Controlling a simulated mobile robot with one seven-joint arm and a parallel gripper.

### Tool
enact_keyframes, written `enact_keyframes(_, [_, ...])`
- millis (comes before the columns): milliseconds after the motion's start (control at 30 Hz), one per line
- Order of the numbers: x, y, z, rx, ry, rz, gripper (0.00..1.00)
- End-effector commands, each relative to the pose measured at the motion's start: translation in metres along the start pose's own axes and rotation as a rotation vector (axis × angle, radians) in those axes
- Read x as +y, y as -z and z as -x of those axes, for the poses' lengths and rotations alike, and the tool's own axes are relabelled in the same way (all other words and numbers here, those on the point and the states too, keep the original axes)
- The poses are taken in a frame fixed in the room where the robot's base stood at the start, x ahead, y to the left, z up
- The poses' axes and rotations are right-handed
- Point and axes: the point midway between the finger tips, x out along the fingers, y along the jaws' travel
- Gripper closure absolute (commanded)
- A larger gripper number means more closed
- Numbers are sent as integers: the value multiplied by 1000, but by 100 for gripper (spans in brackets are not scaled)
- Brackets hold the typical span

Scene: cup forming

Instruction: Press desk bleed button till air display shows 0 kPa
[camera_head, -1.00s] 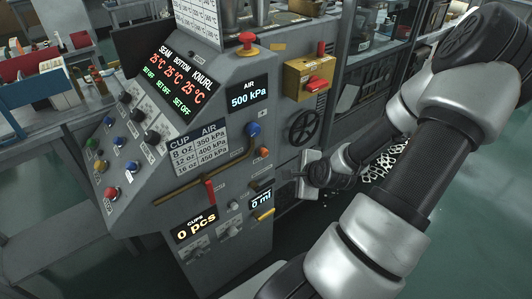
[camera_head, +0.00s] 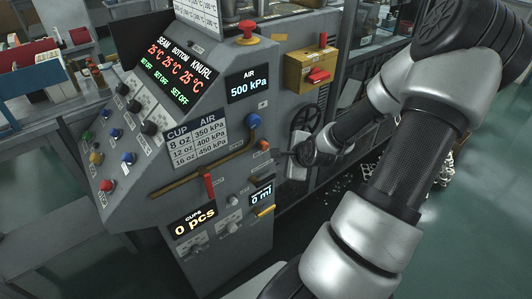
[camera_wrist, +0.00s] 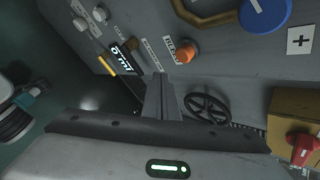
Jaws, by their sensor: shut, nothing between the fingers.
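The air display (camera_head: 247,86) on the machine's front reads 500 kPa. The orange bleed button (camera_head: 264,145) sits on the panel below the blue knob (camera_head: 254,121). In the wrist view the orange button (camera_wrist: 187,53) has a BLEED label beside it. My gripper (camera_head: 284,153) is shut and empty, just right of the button in the head view. In the wrist view its closed fingertips (camera_wrist: 160,78) point at the panel, a little left of and below the button. They appear apart from the button; their exact gap to the panel cannot be told.
A black handwheel (camera_head: 305,118) is close to my gripper, and it also shows in the wrist view (camera_wrist: 207,106). A yellow box with a red switch (camera_head: 318,75) is above it. A red lever (camera_head: 209,184) and an ml display (camera_head: 261,195) are lower on the panel.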

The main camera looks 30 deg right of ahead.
Motion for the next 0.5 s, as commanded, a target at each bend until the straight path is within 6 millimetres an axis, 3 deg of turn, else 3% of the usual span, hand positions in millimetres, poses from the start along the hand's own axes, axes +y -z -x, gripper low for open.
enact_keyframes(200, [-12, -12, -16, -1, 0, 1, 100])
enact_keyframes(500, [-16, -16, -22, -1, 0, -1, 100])
